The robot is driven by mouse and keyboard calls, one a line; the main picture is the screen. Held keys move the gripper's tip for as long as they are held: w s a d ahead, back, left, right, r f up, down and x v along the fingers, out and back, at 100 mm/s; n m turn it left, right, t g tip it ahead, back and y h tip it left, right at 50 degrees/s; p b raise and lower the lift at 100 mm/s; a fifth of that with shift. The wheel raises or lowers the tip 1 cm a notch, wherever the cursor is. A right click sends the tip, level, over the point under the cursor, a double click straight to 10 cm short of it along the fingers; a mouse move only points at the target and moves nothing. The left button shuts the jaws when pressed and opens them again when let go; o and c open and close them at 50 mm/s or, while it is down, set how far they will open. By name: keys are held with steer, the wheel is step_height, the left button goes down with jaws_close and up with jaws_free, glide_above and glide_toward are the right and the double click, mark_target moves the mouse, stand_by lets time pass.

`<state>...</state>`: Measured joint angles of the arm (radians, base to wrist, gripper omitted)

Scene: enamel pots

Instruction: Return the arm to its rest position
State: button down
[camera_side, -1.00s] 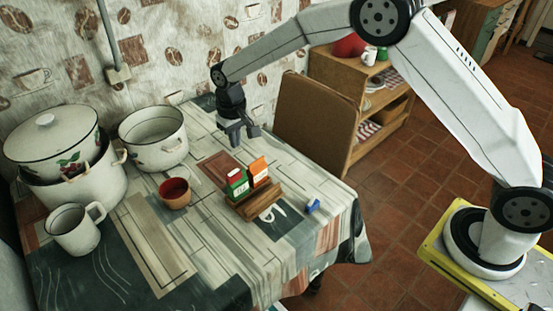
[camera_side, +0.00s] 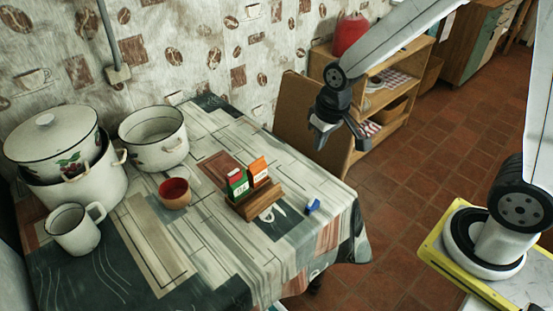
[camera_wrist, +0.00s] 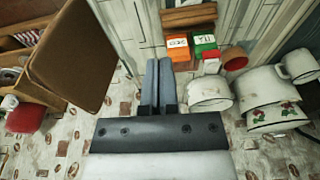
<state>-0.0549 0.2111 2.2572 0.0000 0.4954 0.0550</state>
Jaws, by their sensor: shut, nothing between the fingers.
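My gripper (camera_side: 320,143) is in the air beyond the table's far right edge, in front of the chair back in the side view. It points down and holds nothing. In the wrist view my gripper (camera_wrist: 158,72) shows its two fingers side by side, shut and empty. The table (camera_side: 215,255) with a patterned cloth is to the left of and below my gripper in the side view.
A wooden holder (camera_side: 259,202) carries a green box (camera_side: 237,184) and an orange box (camera_side: 258,171). A chair (camera_side: 291,115) and a shelf (camera_side: 400,75) are behind.

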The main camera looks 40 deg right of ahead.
steer(key=s+d, duration=0.2)
steer(key=s, duration=0.6)
steer(key=shift+f+t, duration=0.3)
steer(key=c, duration=1.3)
jaws_free()
